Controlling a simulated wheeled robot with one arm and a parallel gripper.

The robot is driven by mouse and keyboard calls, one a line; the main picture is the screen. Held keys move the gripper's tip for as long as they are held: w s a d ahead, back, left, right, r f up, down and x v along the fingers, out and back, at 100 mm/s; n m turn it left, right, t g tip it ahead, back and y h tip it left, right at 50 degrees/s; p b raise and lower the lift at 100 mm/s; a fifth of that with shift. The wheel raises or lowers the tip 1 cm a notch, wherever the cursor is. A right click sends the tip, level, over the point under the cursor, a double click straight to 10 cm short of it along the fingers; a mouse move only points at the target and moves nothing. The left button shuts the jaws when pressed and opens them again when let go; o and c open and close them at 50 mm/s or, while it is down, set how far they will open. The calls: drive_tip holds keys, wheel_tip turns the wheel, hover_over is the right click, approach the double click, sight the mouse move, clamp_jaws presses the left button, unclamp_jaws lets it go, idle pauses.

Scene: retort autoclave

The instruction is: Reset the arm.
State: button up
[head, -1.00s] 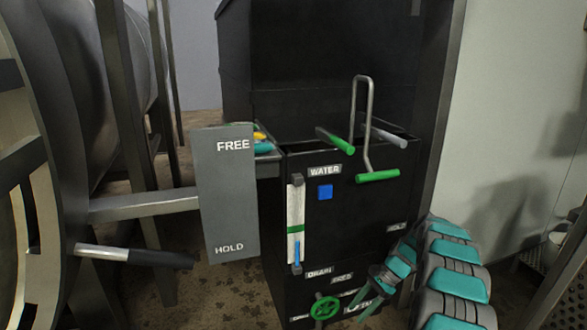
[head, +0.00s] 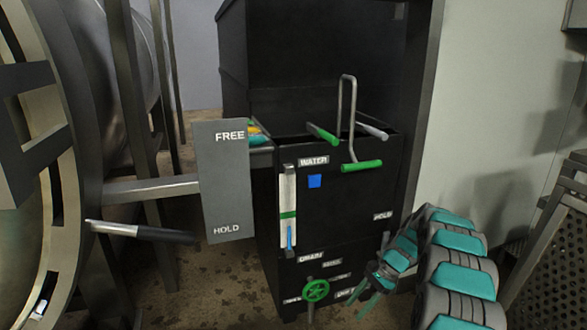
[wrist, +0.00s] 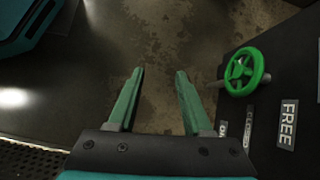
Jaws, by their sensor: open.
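My gripper (wrist: 157,95) is open and empty in the wrist view, its two green fingers apart over the stained floor. In the head view my gripper (head: 365,292) is low at the right front of the black control cabinet (head: 350,225), with my arm folded beside it. A green handwheel (wrist: 244,72) is to the right of the fingers in the wrist view, apart from them. The handwheel also shows low on the cabinet in the head view (head: 316,290).
A grey FREE/HOLD plate (head: 225,185) stands left of the cabinet. A lever with a black grip (head: 165,235) juts from the round vessel (head: 45,240) at left. A perforated metal panel (head: 550,255) is at far right.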

drive_tip(key=s+a+r+n+h+p, duration=0.2)
drive_tip(key=s+a+r+n, duration=0.1)
drive_tip(key=s+r, duration=0.65)
drive_tip(key=s+a+r+n+h+p, duration=0.1)
drive_tip(key=s+a+r+n+p, duration=0.2)
drive_tip(key=s+r, duration=0.65)
drive_tip(key=s+d+r+n+h+p, duration=0.1)
drive_tip(key=s+r+n+h, duration=0.1)
drive_tip(key=s, duration=1)
drive_tip(key=s+d+r+n+h+p, duration=0.1)
drive_tip(key=s+r+n, duration=0.4)
drive_tip(key=s, duration=0.8)
drive_tip(key=shift+d+r+t+h+p, duration=0.15)
drive_tip(key=shift+r+t+h+p, duration=0.3)
drive_tip(key=shift+r+p, duration=0.3)
drive_tip(key=shift+o, duration=0.6)
drive_tip(key=shift+w, duration=0.1)
